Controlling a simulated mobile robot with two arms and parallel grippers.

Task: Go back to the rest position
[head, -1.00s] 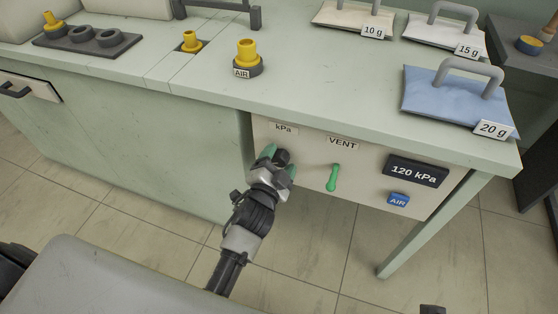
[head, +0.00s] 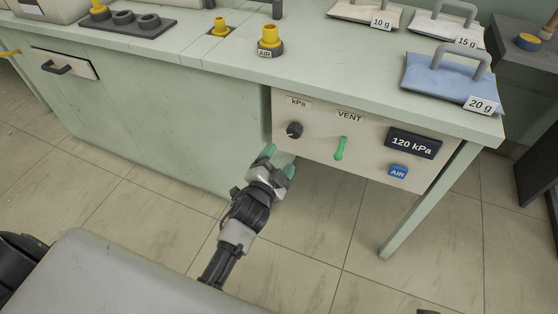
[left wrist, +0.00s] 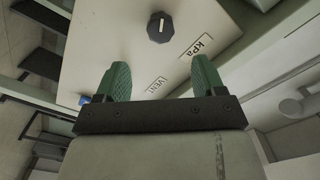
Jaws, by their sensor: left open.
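My left gripper (head: 279,162) is open and empty in the head view, with its green fingertips just below and left of the control panel (head: 318,137). The black kPa knob (head: 294,130) is apart from the fingers. In the left wrist view the green fingers (left wrist: 162,82) stand wide apart with nothing between them, and the knob (left wrist: 160,27) is beyond them. My right gripper cannot be made out; only a small dark piece shows at the bottom edge of the head view.
The panel also carries a green VENT lever (head: 341,148), a 120 kPa display (head: 412,143) and a blue AIR button (head: 398,171). Weighted bags, such as the blue 20 g bag (head: 440,76), lie on the bench (head: 340,62). Tiled floor (head: 320,240) is clear in front.

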